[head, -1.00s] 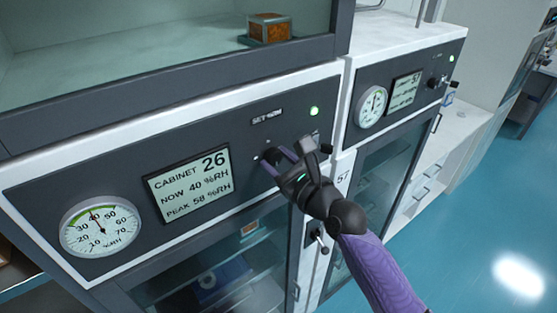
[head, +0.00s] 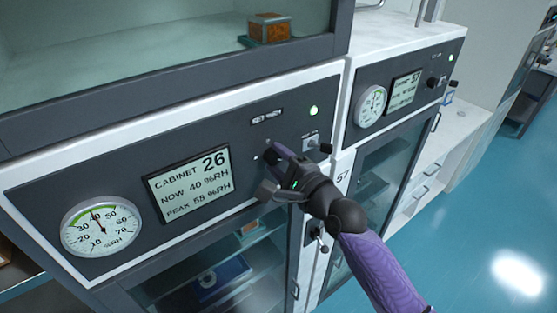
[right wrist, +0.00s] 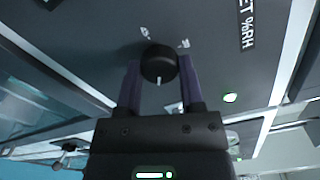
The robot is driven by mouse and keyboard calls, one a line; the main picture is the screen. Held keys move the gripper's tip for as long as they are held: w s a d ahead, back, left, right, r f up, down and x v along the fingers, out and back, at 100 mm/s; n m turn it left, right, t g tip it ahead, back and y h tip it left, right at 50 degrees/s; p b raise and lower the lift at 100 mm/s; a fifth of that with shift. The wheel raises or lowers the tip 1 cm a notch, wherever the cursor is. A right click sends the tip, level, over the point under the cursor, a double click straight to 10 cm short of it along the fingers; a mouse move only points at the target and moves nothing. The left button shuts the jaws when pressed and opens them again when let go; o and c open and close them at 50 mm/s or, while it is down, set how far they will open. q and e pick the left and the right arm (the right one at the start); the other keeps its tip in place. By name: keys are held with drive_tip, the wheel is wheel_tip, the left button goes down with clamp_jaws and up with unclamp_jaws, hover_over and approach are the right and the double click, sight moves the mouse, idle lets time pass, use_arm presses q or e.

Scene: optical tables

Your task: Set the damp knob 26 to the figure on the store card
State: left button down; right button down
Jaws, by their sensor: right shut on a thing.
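The damp knob of cabinet 26 is a round black knob (right wrist: 159,63) with a white pointer mark, seen in the right wrist view. My right gripper (right wrist: 158,82) has its two purple fingers on either side of it, shut on it. In the head view my right gripper (head: 275,160) is at the cabinet 26 panel and hides most of the knob. The display (head: 190,184) reads CABINET 26, NOW 40 %RH, with a peak line below. The dial gauge (head: 101,229) has its needle near 40. I cannot make out a store card. My left gripper is not in view.
A small amber-brown block (head: 269,29) sits behind glass above. The blue floor (head: 480,240) at right is clear.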

drive_tip(key=n, duration=0.6)
drive_tip(key=shift+n, duration=0.3)
drive_tip(key=n, duration=1.1)
drive_tip(key=shift+n, duration=0.4)
drive_tip(key=n, duration=0.5)
drive_tip(key=shift+n, duration=0.6)
drive_tip(key=shift+c, duration=1.1)
unclamp_jaws()
